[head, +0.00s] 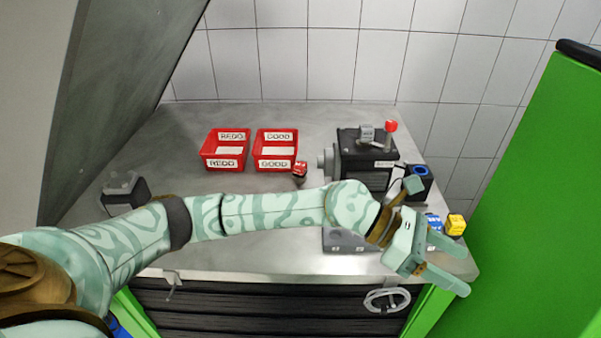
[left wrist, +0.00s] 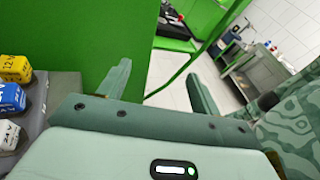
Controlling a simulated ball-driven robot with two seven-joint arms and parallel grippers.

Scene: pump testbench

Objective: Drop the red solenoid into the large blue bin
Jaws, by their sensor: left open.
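A small red solenoid (head: 300,169) stands on the metal bench beside the right red box, left of the black pump unit. My left gripper (head: 453,264) is open and empty at the bench's right front edge, well to the right of the red solenoid. Its two spread fingers also show in the left wrist view (left wrist: 160,82), with nothing between them. A blue patch (head: 117,328) shows low at the left below the bench; I cannot tell whether it is the large blue bin. My right gripper is not in view.
Red boxes labelled REDO (head: 224,164) and GOOD (head: 275,164) stand at the back. A black pump unit (head: 362,165) is right of centre. Blue (head: 433,222) and yellow (head: 455,225) solenoids sit near my gripper. A green panel (head: 535,190) bounds the right.

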